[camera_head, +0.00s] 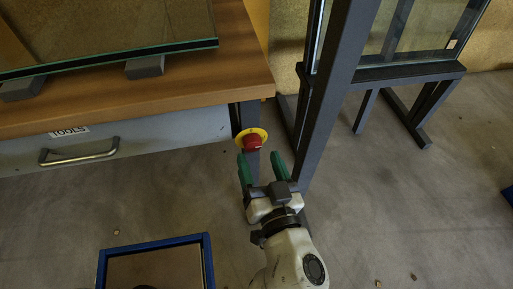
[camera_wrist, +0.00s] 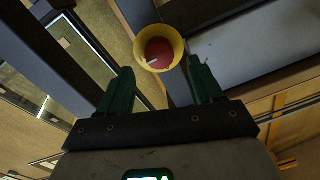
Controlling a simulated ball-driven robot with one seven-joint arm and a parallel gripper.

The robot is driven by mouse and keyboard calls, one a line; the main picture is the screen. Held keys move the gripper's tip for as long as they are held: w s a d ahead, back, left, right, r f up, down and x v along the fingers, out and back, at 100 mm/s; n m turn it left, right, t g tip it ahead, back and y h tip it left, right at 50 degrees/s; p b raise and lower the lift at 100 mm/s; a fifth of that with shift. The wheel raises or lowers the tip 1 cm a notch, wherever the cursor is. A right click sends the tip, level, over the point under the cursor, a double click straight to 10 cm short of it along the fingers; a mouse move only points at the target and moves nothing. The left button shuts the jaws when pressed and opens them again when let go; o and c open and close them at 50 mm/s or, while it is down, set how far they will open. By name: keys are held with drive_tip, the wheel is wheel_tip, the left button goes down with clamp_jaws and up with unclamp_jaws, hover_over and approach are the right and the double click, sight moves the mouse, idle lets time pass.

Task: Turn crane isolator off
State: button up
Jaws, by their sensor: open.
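The crane isolator is a red knob (camera_head: 252,142) on a yellow round plate (camera_head: 241,134), fixed at the bench's front right leg. In the wrist view the red knob (camera_wrist: 159,53) with a pale mark sits inside its yellow ring (camera_wrist: 172,35), beyond my fingertips. My gripper (camera_head: 262,156) has two green fingers, open and empty, just short of the knob in the head view. In the wrist view my gripper (camera_wrist: 160,72) has the knob roughly centred between its fingers. I cannot tell whether either finger touches the knob.
A wooden bench (camera_head: 200,82) with a drawer (camera_head: 160,132) and metal handle (camera_head: 80,153) is at left. A dark upright post (camera_head: 330,95) stands close right of my gripper. A glass frame on a stand (camera_head: 410,72) is behind. A blue-edged box (camera_head: 155,243) lies on the floor.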

sight(254, 146)
drive_tip(key=shift+x, duration=1.75)
drive_tip(key=shift+c, duration=0.4)
drive_tip(key=c, duration=1)
